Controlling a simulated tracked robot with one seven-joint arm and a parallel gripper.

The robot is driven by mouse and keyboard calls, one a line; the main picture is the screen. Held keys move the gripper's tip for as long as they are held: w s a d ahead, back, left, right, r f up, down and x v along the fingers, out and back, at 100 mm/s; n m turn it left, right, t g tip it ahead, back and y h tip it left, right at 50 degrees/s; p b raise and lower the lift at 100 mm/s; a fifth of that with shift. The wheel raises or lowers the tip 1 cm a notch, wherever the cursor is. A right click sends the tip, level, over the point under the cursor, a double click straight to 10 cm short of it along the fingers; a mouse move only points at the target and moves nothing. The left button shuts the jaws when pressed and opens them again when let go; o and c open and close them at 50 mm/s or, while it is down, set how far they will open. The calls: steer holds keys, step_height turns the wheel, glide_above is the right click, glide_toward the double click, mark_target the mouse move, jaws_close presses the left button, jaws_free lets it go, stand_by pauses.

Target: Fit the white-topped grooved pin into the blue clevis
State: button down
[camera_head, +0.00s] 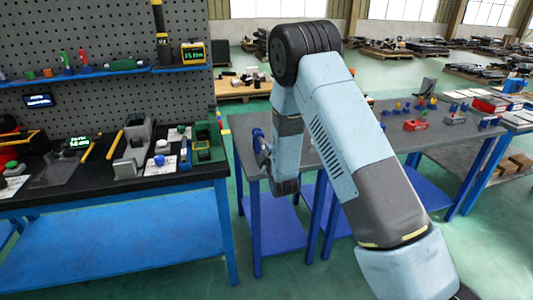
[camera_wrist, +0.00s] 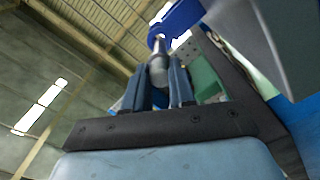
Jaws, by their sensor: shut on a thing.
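My gripper (camera_wrist: 158,65) is shut on a grey, stepped cylindrical piece, which I take for the grooved pin (camera_wrist: 157,73). Its narrower, paler end points away from my fingers; I cannot make out the white top clearly. A blue curved part, likely the blue clevis (camera_wrist: 181,18), stands just beyond that end in the wrist view. I cannot tell whether the two touch. In the head view my gripper (camera_head: 263,149) is small, left of my forearm, near the left end of the grey table. The pin is not clear there.
The black-topped workbench (camera_head: 60,195) with tools and a green stand (camera_head: 205,143) is at left. The grey table (camera_head: 390,135) behind my arm bears several small coloured parts and a red box (camera_head: 415,125). A grey slab (camera_wrist: 262,35) is close at right in the wrist view.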

mark_target(262, 140)
steer(key=shift+x, duration=3.95)
stand_by(1.0)
steer(key=c, duration=0.9)
jaws_free()
steer(key=shift+o, duration=0.2)
steer(key=shift+d, duration=0.1)
steer(key=shift+v, duration=2.5)
